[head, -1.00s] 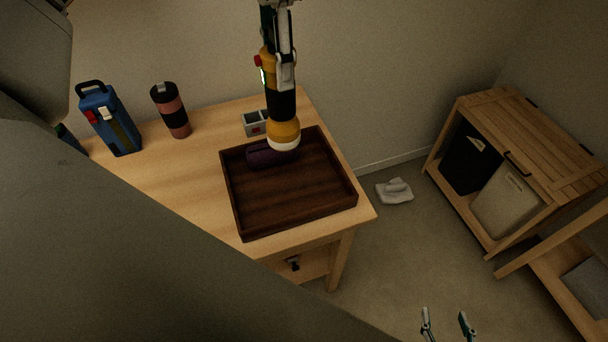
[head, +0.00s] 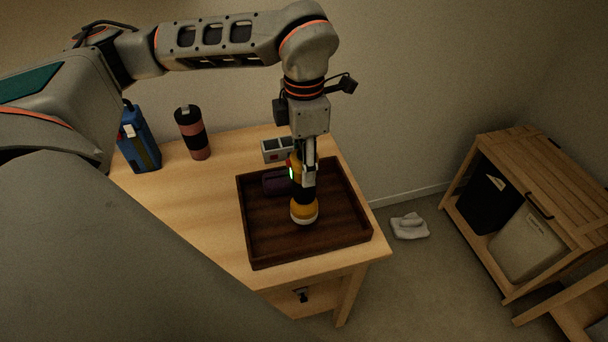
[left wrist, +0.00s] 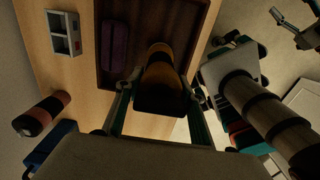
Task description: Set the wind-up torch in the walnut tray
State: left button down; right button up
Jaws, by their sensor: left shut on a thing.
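The wind-up torch (head: 304,208), yellow and black with a pale lens end, is upright, lens down, over the walnut tray (head: 262,260). My left gripper (head: 304,168) is shut on its upper part. In the left wrist view the torch (left wrist: 162,72) sits between the fingers, over the dark tray (left wrist: 190,22). I cannot tell whether its lens end touches the tray floor. A dark purple case (head: 276,183) lies in the tray's back left part, partly behind the torch. My right gripper (left wrist: 298,27) shows at the top right of the left wrist view, its fingers apart and empty.
A grey divided holder (head: 276,149) stands behind the tray. The tray's front and right are clear. A wooden hamper unit (head: 535,170) stands right, with a white cloth (head: 409,226) on the floor.

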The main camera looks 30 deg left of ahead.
pick_arm(q)
jog(key=shift+f, duration=1.95)
jog(key=c, duration=1.3)
grip_release()
jog(key=shift+f, duration=0.1)
notch_tip(320, 180, up, 12)
jog(key=shift+r, duration=0.2)
